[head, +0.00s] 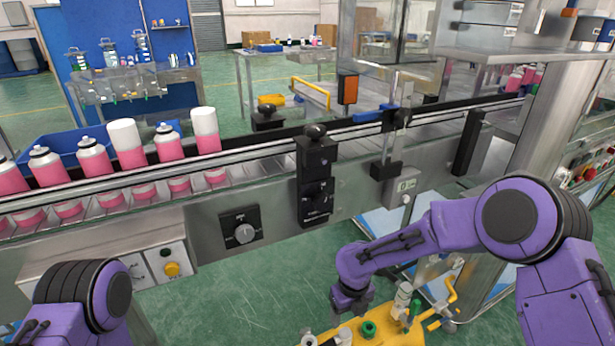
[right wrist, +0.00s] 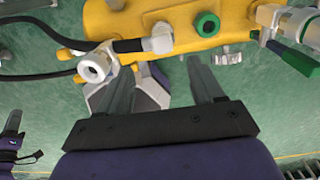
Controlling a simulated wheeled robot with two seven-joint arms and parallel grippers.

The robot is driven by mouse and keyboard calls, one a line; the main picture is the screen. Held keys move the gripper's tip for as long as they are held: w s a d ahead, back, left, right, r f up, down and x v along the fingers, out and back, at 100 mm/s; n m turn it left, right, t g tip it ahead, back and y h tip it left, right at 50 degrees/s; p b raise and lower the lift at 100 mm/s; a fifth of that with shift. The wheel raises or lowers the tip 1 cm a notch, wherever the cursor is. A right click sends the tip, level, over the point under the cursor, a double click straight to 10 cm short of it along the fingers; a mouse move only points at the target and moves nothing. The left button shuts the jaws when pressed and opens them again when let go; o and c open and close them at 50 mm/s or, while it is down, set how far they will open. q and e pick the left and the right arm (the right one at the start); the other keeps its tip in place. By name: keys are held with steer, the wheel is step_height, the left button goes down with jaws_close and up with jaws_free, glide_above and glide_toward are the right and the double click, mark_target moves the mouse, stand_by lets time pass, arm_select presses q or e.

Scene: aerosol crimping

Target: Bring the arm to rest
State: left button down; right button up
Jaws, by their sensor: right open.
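My right arm (head: 430,230) is purple and reaches in from the right, bent downward in front of the conveyor. My right gripper shows in the right wrist view (right wrist: 163,85) with its two grey fingers apart and nothing between them. It points toward a yellow fixture (right wrist: 180,25) with hoses and valves, which also shows at the bottom of the head view (head: 375,328). I cannot tell how far the fingertips are from it. Part of my left arm (head: 85,295) shows at the lower left of the head view; its gripper is out of view.
Several pink and white aerosol cans (head: 94,160) stand along the conveyor (head: 270,165) at the left, two with tall white caps. A black clamp unit (head: 315,175) and a dial panel (head: 240,227) are on the conveyor's front. Green floor (head: 265,300) shows open between my arms.

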steer(key=s+d+f+m+t+y+p, duration=0.15)
steer(key=s+f+m, duration=0.25)
steer(key=s+m, duration=0.7)
steer(key=s+f+m+y+p, duration=0.1)
steer(key=s+f+m+p, duration=0.35)
steer(key=m, duration=1.05)
steer(key=s+d+r+m+t+h, duration=0.1)
steer(key=s+d+r+m+h, duration=0.1)
steer(key=s+d+m, duration=0.5)
steer(key=s+d+r+m+h+p, duration=0.1)
steer(key=s+d+m+h, duration=0.3)
steer(key=m, duration=0.9)
steer(key=s+d, duration=0.2)
steer(key=d, duration=0.1)
steer(key=shift+s+r+t, duration=0.35)
steer(key=shift+d, duration=0.1)
